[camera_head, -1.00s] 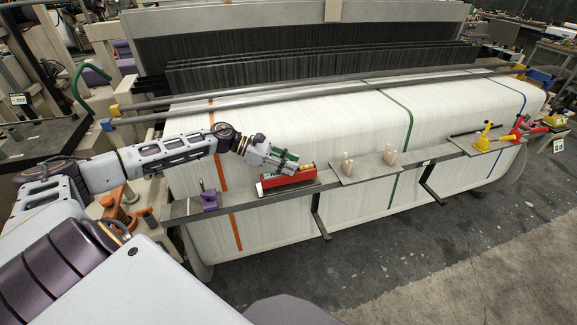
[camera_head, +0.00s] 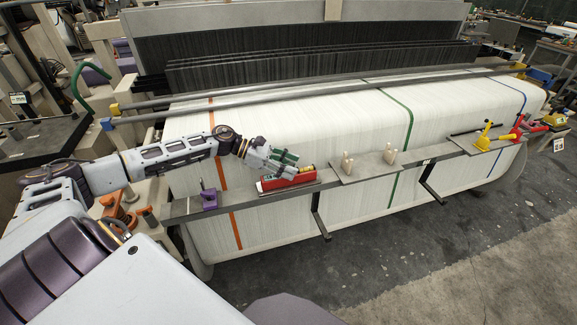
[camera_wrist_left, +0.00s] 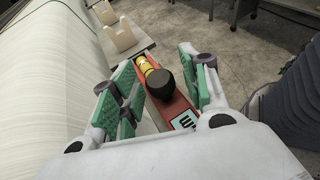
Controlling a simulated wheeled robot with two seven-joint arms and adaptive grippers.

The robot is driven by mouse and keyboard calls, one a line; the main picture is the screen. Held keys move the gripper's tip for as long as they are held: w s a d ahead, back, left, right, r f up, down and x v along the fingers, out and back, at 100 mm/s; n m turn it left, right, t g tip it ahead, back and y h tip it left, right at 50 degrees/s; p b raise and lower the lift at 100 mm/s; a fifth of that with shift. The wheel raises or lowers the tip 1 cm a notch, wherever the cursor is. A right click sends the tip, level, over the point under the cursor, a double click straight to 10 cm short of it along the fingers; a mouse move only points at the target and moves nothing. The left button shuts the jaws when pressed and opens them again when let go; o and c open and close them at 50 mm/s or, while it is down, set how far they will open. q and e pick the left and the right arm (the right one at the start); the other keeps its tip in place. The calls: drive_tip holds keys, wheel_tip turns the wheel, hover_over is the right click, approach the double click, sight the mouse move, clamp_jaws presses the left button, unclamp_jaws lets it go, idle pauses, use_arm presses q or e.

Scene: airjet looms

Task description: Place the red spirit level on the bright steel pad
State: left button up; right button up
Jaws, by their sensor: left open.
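The red spirit level (camera_head: 291,182) lies along the narrow rail in front of the white warp roll. It rests on a thin grey plate (camera_head: 316,185), which it mostly covers; I cannot tell whether this is the bright steel pad. My left gripper (camera_head: 284,162) is just above the level. In the left wrist view the green-padded fingers (camera_wrist_left: 160,90) stand apart on both sides of the level (camera_wrist_left: 180,112). A yellow part and a black round knob show on its top. My right gripper is not in view.
A plate with two wooden pegs (camera_head: 389,154) is right of the level on the rail. A purple clamp (camera_head: 208,199) stands to the left. Yellow (camera_head: 484,138) and red (camera_head: 514,132) tools sit at the far right end. Dark rods run behind, above the roll.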

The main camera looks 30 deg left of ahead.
use_arm(q)
drive_tip(key=shift+r, duration=0.15)
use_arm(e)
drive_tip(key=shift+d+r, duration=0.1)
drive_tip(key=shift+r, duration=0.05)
use_arm(q)
drive_tip(key=shift+v, duration=1.2)
drive_tip(key=shift+p+v, duration=0.3)
drive_tip(key=shift+v, duration=0.95)
drive_tip(key=p+v, duration=0.5)
drive_tip(key=v, duration=0.2)
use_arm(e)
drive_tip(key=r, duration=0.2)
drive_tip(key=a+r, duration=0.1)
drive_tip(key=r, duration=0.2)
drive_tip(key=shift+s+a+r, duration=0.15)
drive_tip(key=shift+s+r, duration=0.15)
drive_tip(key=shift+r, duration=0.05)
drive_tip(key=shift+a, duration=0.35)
